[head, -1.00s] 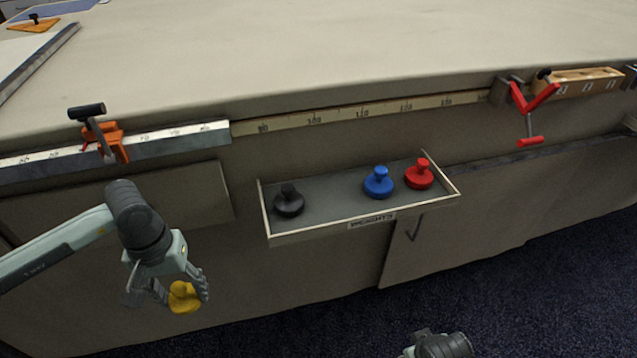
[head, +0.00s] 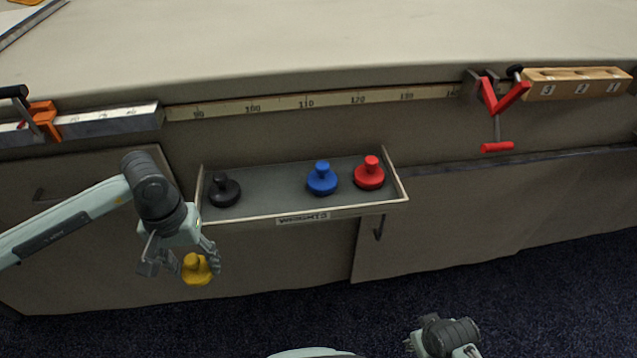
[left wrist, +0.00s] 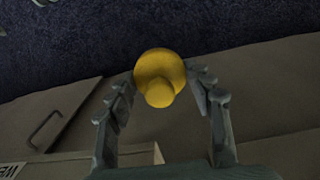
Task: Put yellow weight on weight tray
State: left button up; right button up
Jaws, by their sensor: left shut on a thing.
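The yellow weight (head: 196,270) is held between the fingers of my left gripper (head: 182,262), in front of the table side and below the left end of the tray. In the left wrist view the yellow weight (left wrist: 159,76) sits between the two fingertips, its knob facing the camera. The weight tray (head: 262,190) is a shallow grey tray marked WEIGHTS, fixed to the table side. It holds a black weight (head: 223,190) at left, and a blue weight (head: 322,179) and a red weight (head: 369,173) at right. My right gripper (head: 412,345) shows only partly at the bottom.
A ruler rail (head: 280,105) runs along the table edge above the tray. An orange clamp (head: 43,120) is at left, a red clamp (head: 497,100) at right, beside a numbered wooden block (head: 575,84). Bare tray floor lies between the black and blue weights.

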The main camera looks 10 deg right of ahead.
aim_at(273, 191)
jog(key=l+u, duration=0.2)
jog(key=l, duration=1.35)
jog(key=k, duration=0.05)
